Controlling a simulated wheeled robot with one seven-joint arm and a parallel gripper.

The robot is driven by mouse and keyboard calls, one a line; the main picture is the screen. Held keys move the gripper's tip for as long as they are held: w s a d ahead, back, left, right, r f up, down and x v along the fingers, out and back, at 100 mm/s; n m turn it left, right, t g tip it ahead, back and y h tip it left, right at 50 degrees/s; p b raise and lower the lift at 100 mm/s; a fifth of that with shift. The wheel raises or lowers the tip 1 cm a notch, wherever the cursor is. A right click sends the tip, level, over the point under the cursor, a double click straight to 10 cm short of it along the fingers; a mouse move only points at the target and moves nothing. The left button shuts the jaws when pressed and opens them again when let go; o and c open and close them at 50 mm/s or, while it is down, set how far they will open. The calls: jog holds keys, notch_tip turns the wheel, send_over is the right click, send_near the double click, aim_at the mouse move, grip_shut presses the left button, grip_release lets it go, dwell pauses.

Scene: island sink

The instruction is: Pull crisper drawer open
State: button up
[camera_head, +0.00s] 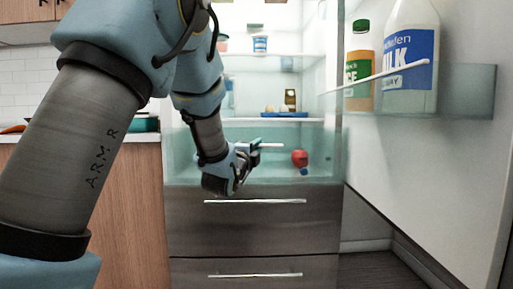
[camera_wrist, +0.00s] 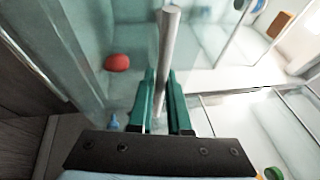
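The crisper drawer (camera_head: 322,155) is a clear, teal-tinted bin low in the open fridge. Its light bar handle (camera_head: 271,147) runs crosswise at its front in the head view. In the wrist view the handle (camera_wrist: 167,48) is a grey bar passing between my green fingertips. My gripper (camera_head: 256,150) is at the handle's left part, its fingers (camera_wrist: 162,82) close along both sides of the bar, seemingly closed on it. A red round item (camera_head: 299,158) shows through the clear front, and in the wrist view (camera_wrist: 118,62). My wrist hides the drawer's left part.
The fridge door (camera_head: 462,150) stands open at the right, with a milk jug (camera_head: 411,60) and a juice bottle (camera_head: 359,65) in its bin. Two dark lower drawers (camera_head: 253,225) with bar handles sit below. A wooden cabinet (camera_head: 125,215) stands at the left.

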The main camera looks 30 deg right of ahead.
jog(key=shift+o, duration=0.7)
jog(key=v, duration=1.1)
jog(key=shift+w, duration=0.1)
